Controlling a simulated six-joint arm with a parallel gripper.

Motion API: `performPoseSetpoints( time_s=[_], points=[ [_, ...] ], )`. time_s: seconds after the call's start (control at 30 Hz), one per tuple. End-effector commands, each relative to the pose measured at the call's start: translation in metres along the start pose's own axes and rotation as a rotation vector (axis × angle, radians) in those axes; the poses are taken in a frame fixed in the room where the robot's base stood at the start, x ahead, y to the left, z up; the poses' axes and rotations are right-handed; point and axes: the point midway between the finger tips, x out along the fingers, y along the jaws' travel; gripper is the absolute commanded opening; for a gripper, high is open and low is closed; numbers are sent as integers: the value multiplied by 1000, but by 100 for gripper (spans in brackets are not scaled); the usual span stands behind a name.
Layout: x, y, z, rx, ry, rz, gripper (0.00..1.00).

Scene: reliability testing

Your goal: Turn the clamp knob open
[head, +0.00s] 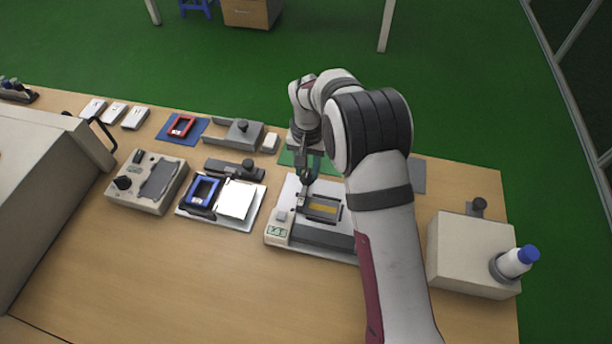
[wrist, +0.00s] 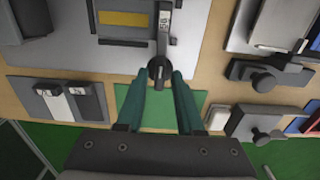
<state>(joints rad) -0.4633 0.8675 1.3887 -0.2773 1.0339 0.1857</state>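The clamp knob (wrist: 157,71) is dark and round, and it sits at the end of a grey lever arm (wrist: 164,32) with pale markings. The arm reaches over a light fixture plate (wrist: 60,20) with a yellow strip (wrist: 122,18) in a dark recess. My gripper (wrist: 158,76) has its two teal fingers apart, one on each side of the knob, with a narrow gap showing on both sides. In the head view my gripper (head: 306,178) is at the back edge of the fixture (head: 277,237), and it mostly hides the knob.
Other clamps with dark knobs stand nearby: one at the back (head: 243,127) and one beside the blue frame (head: 204,191). The front of the table is clear.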

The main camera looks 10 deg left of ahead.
Motion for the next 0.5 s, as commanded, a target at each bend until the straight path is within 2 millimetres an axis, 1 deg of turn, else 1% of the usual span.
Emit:
performPoseSetpoints(
  time_s=[0.17, 0.37, 0.4, 0.5],
  points=[
    [0, 0, 0, 0, 0, 0, 36],
    [0, 0, 0, 0, -1, 0, 2],
    [0, 0, 0, 0, -1, 0, 0],
    [0, 0, 0, 2, -1, 0, 0]
  ],
)
